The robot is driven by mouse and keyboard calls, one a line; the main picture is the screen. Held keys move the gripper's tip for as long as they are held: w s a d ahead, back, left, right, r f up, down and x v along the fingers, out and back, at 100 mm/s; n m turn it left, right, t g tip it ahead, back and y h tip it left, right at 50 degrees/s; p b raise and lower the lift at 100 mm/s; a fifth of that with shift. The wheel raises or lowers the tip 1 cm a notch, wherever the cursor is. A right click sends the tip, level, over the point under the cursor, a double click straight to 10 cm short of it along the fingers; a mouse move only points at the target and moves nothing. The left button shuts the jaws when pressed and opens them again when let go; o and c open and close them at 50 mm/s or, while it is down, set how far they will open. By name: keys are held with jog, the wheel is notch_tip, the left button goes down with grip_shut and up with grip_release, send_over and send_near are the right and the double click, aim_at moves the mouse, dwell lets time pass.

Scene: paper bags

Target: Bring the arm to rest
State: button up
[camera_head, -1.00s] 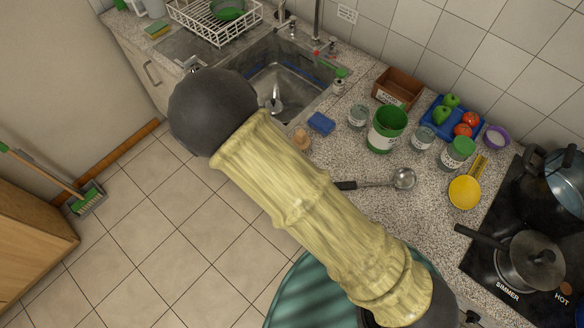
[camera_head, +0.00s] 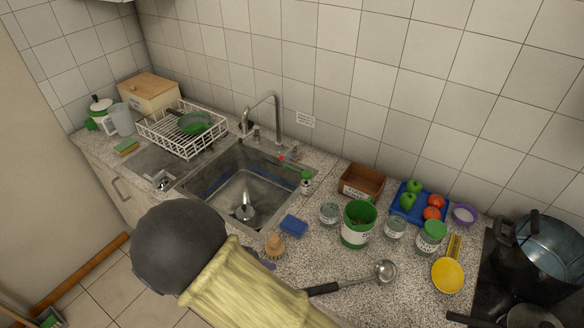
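My arm shows at the lower middle of the head view, as a pale yellow ribbed sleeve with a dark grey rounded joint. It is in front of the counter (camera_head: 345,262), and the joint covers part of the counter's front edge near the sink. My gripper is not in view, so its fingers and anything in them cannot be seen.
The sink (camera_head: 250,195) lies behind my arm, with a dish rack (camera_head: 180,135) to its left. A ladle (camera_head: 350,281), brush (camera_head: 275,246), blue sponge (camera_head: 293,226) and green container (camera_head: 357,225) stand or lie close right. A large pot (camera_head: 540,262) is far right.

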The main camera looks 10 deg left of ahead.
jog(key=w+d+r+m+y, duration=0.1)
jog(key=d+r+m+y, duration=0.3)
jog(key=d+m, duration=0.7)
jog(key=d+r+m+g+y+b, duration=0.1)
jog(key=d+r+m+y, duration=0.3)
jog(key=d, duration=1.3)
notch_tip(320, 180, up, 5)
jog(key=m, duration=0.7)
jog(key=shift+w+y, duration=0.35)
jog(key=shift+y, duration=0.05)
jog(key=shift+d+f, duration=0.1)
jog(key=shift+c, duration=1.3)
